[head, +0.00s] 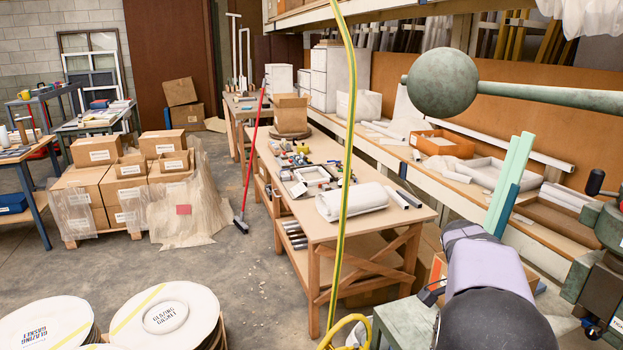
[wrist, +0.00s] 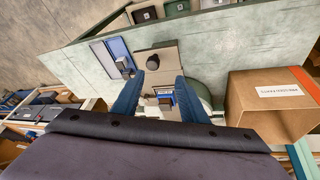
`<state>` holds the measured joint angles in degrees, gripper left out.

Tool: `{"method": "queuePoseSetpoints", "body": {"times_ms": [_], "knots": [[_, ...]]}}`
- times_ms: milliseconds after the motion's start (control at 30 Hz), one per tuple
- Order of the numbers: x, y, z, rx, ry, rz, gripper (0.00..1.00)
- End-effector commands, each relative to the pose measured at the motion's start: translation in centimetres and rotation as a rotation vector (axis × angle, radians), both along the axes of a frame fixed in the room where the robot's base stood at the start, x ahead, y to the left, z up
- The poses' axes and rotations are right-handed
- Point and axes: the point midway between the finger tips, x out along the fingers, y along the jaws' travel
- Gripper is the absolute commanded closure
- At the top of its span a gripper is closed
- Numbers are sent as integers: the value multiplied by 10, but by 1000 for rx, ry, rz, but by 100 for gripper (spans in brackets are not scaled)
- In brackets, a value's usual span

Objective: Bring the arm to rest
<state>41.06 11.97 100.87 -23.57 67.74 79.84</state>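My arm (head: 490,280) reaches up from the lower right of the head view, with a pale purple link and a dark joint. My gripper (wrist: 158,80) shows in the wrist view as two blue fingers, spread apart with a clear gap and nothing held between them. Beyond the gap are a beige plate, a black knob (wrist: 152,63) and a small blue-framed part, all apart from the fingers as far as I can tell. In the head view the fingers cannot be made out with certainty near the mint-green and blue bars (head: 510,185).
The fly press's ball weight (head: 442,82) and bar hang above my arm; its body (head: 600,245) stands at right. A wooden workbench (head: 330,228) with parts and a yellow-green hose (head: 347,150) lie left.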

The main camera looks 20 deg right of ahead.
Motion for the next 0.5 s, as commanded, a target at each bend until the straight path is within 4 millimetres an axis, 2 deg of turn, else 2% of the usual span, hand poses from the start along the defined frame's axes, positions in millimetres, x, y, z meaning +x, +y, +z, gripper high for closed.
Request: {"method": "queuePoseSetpoints", "body": {"times_ms": [133,267,467,500], "knots": [[16,1,-9,64,26,320,61],[22,16,-34,150,58,608,61],[14,56,-79,282,85,1000,61],[12,69,-88,305,84,1075,61]]}}
